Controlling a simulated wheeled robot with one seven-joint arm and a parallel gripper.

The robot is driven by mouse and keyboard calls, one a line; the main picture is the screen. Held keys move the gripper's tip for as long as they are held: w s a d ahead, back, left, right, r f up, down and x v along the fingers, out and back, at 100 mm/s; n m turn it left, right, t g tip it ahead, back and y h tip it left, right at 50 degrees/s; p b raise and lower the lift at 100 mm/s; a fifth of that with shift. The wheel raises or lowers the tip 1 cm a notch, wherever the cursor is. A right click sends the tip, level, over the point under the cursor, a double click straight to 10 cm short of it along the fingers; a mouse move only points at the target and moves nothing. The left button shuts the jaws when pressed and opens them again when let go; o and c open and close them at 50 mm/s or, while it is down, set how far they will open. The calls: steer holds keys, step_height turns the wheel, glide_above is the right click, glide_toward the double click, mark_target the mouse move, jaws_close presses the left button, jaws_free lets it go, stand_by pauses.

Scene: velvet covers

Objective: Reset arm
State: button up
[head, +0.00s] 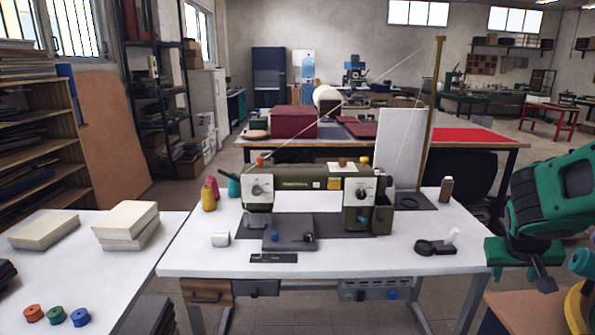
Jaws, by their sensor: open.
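My green arm (548,205) is folded at the right edge of the head view, partly cut off by the frame. My gripper (522,272) points down at the arm's lower end, with its jaws open and nothing seen between them. It is to the right of the white sewing table (350,262), apart from the things on it. A green sewing machine (310,190) stands on that table.
A brown thread spool (446,190) and a black magnifier-like tool (436,246) lie near the table's right side. A second white table (95,270) at left holds book blocks (127,224) and coloured spools (55,315). Bare floor shows between the tables.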

steer(key=s+a+m+g+y, duration=0.1)
steer(key=s+a, duration=0.3)
steer(key=s, duration=0.7)
steer(key=s+a+r+m+g+y, duration=0.1)
steer(key=s+a+g+y, duration=0.2)
steer(key=s, duration=0.8)
steer(key=shift+s+a+y, duration=0.3)
steer(key=shift+a+y, duration=0.5)
steer(key=shift+w+f+g, duration=0.25)
steer(key=shift+w+g, duration=0.05)
steer(key=shift+w, duration=0.35)
steer(key=shift+c, duration=0.6)
